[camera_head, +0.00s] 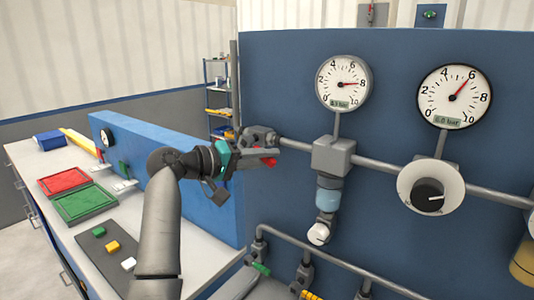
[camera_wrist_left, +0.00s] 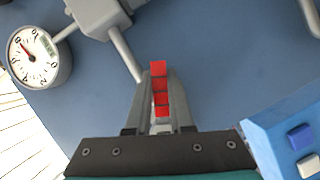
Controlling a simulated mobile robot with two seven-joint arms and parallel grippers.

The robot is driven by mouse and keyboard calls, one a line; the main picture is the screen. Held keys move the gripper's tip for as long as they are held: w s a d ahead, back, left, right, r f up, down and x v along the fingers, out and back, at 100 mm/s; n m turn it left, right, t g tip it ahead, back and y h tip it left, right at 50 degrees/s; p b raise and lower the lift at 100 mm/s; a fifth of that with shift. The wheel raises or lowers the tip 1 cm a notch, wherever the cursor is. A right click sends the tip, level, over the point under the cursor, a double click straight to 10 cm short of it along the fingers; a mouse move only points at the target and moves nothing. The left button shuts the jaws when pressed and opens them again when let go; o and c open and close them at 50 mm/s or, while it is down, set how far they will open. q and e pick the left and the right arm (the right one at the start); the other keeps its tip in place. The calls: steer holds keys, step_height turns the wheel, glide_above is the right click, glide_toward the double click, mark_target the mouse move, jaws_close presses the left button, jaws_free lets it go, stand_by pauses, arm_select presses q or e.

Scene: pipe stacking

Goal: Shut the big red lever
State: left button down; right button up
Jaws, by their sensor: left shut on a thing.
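The red lever (camera_head: 267,162) is at the left end of the upper pipe on the blue panel, by a grey valve body (camera_head: 259,135). Most of it is hidden by my gripper in the head view. In the left wrist view the red lever (camera_wrist_left: 158,72) lies between the two fingers. My left gripper (camera_head: 270,156) is shut on it, and the fingers also show in the left wrist view (camera_wrist_left: 159,92). The exact angle of the lever to the pipe is hard to tell. My right gripper is not in view.
Two round gauges (camera_head: 343,83) (camera_head: 455,96) sit above the pipe. A grey block with a blue bowl (camera_head: 328,192) and a black knob (camera_head: 429,196) are to the right. A lower pipe (camera_head: 330,256) runs beneath. A bench with red (camera_head: 64,181) and green trays (camera_head: 85,204) is at left.

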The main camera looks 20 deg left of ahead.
arm_select(q)
steer(key=w+a+f+m+y+p, duration=0.1)
steer(key=a+f+m+y+p, duration=0.2)
steer(key=m, duration=0.6)
steer(key=shift+w+a+f+t+y+p, duration=0.15)
steer(key=shift+w+a+t+y+p, duration=0.2)
steer(key=shift+a+y, duration=0.95)
steer(key=shift+w+d+y, duration=0.1)
steer(key=shift+d+y, duration=0.1)
steer(key=shift+y, duration=0.1)
steer(key=c, duration=0.8)
jaws_free()
steer(key=b+v, duration=0.1)
steer(key=v, duration=1.4)
steer(key=shift+a, duration=0.1)
